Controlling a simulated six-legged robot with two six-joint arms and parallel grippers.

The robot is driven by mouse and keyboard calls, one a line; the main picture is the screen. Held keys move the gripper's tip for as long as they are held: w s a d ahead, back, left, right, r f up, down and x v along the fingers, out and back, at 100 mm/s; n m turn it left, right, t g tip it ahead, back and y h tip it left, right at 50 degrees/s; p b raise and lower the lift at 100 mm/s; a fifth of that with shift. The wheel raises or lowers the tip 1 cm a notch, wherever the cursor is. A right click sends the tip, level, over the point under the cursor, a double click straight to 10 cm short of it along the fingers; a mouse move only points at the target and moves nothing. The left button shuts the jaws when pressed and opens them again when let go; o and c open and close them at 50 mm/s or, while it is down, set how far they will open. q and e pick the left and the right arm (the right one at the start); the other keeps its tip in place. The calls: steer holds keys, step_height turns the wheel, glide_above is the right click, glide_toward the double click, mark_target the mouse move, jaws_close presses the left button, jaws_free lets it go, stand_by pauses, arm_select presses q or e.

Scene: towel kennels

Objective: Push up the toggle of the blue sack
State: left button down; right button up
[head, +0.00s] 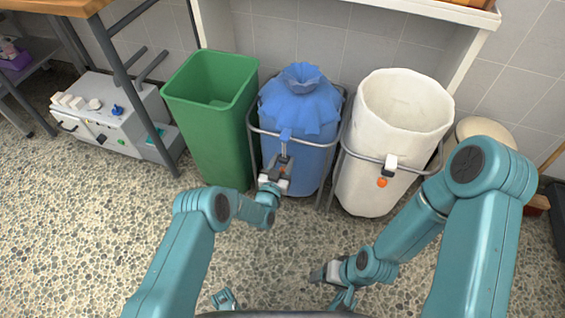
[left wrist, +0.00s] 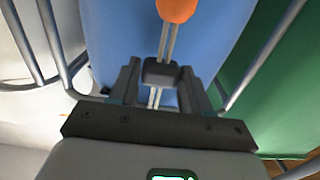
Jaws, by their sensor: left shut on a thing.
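The blue sack (head: 300,105) stands in a metal frame, its neck gathered into a ruffled top. My left gripper (head: 275,175) is in front of its lower middle. In the left wrist view, a dark toggle (left wrist: 162,73) sits on two pale cords between the fingers, and the gripper (left wrist: 163,85) is shut on it. An orange ball (left wrist: 178,8) is at the cord's end. In the head view the gripper hides the toggle and ball. My right gripper (head: 326,272) is low over the floor, away from the sack; its jaw opening is unclear.
A green bin (head: 210,135) stands left of the blue sack. A grey machine (head: 108,115) is at far left. The front floor has free room.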

arm_select(q)
step_height(320, 180, up, 8)
steer(key=p, duration=0.3)
steer(key=shift+f+p, duration=0.25)
steer(key=shift+p, duration=0.1)
steer(key=c, duration=0.6)
jaws_free()
steer(key=p+v, duration=0.4)
steer(key=v, duration=1.2)
steer(key=shift+s, duration=0.2)
